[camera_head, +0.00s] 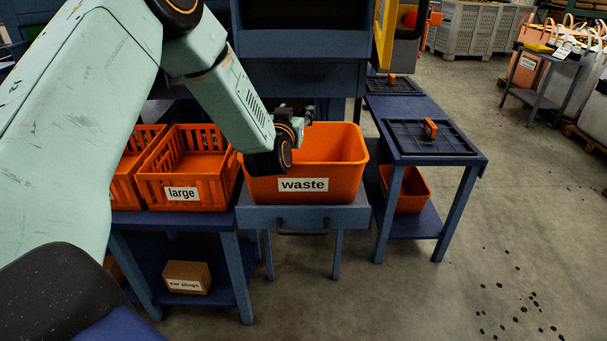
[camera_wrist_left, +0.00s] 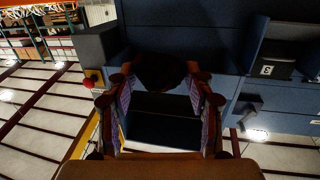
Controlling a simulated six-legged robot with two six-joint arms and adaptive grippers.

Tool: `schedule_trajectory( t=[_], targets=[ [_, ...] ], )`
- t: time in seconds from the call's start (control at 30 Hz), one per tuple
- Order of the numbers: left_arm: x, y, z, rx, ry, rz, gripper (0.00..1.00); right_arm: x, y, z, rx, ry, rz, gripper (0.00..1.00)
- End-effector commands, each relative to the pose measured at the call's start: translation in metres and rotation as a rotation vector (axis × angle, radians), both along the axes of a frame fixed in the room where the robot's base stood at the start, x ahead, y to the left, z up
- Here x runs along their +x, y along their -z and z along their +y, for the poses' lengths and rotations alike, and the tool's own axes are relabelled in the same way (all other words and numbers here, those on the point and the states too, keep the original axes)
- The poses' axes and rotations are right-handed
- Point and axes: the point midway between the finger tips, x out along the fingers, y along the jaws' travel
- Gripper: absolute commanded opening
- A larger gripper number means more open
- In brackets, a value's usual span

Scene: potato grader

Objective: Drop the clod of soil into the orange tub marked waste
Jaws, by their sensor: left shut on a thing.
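The orange tub marked waste (camera_head: 346,174) stands on a blue stand in the middle of the head view, its opening partly covered by my left arm. My left gripper (camera_head: 297,117) shows small and dark at the tub's back left rim; its height above the rim is hard to judge. In the left wrist view the fingers of my left gripper (camera_wrist_left: 164,84) are shut on a dark lump, the clod of soil (camera_wrist_left: 160,70), held at the fingertips. In the head view I cannot make out the clod. My right gripper is in neither view.
An orange crate labelled large (camera_head: 182,194) stands left of the tub. A blue side table (camera_head: 420,160) with a dark tray and orange handle stands to the right. A blue machine (camera_head: 305,75) rises behind the tub.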

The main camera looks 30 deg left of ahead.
Motion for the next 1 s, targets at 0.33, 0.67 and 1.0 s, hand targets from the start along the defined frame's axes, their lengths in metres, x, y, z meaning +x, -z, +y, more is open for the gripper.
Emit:
schedule_trajectory(
  t=[0.33, 0.67, 1.0],
  targets=[
    [-0.0012, 0.0097, -0.0016, 0.001, 0.001, -0.002, 0.20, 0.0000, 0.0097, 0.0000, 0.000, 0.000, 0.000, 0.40],
    [-0.0011, 0.0098, -0.0014, 0.000, 0.001, -0.001, 0.74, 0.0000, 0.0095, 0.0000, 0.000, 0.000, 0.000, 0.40],
    [-0.0014, 0.0105, -0.0013, 0.000, 0.001, 0.001, 0.79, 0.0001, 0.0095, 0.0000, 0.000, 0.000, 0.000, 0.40]
  ],
)
